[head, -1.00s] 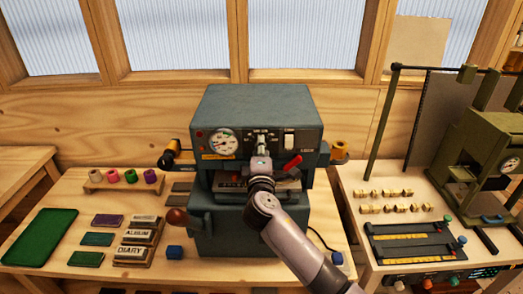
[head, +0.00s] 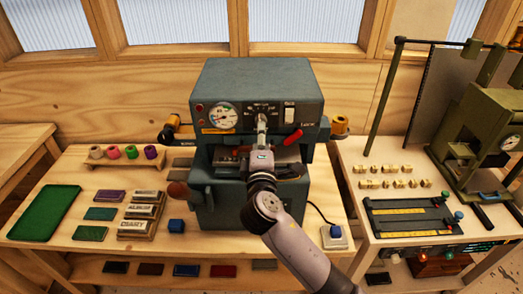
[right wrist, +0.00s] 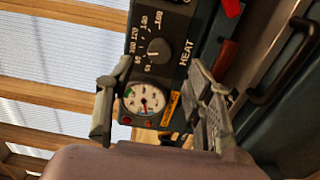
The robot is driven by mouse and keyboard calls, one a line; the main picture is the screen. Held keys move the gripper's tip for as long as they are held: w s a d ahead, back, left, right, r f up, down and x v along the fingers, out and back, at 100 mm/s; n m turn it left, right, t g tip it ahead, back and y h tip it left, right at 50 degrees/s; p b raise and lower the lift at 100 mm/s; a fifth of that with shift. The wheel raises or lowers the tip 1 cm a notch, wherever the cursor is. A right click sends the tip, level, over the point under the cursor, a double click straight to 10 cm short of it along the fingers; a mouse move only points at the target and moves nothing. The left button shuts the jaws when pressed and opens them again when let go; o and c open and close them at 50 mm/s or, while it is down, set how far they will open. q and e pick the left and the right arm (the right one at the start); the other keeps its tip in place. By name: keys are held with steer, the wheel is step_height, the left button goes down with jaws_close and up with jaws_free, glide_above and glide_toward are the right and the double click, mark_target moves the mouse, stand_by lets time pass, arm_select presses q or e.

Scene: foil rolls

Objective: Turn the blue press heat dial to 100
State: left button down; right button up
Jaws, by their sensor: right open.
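The blue press (head: 255,80) stands in the middle of the head view. Its dark heat dial (right wrist: 158,51) shows in the right wrist view, with numbers around it and the word HEAT beside it. I cannot surely read its setting. My right gripper (right wrist: 158,72) is open, with a finger on either side of the picture; the dial lies between and just past the fingertips. Whether they touch it I cannot tell. In the head view the right gripper (head: 262,126) is in front of the dial and partly hides it. My left gripper is not in view.
A round gauge (head: 222,116) sits left of the dial. A red lever (head: 292,138) is close on the gripper's right. A green press (head: 490,135) stands on the right table. A green tray (head: 45,213) and stamped blocks (head: 137,229) lie on the left.

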steer(key=shift+s, duration=2.4)
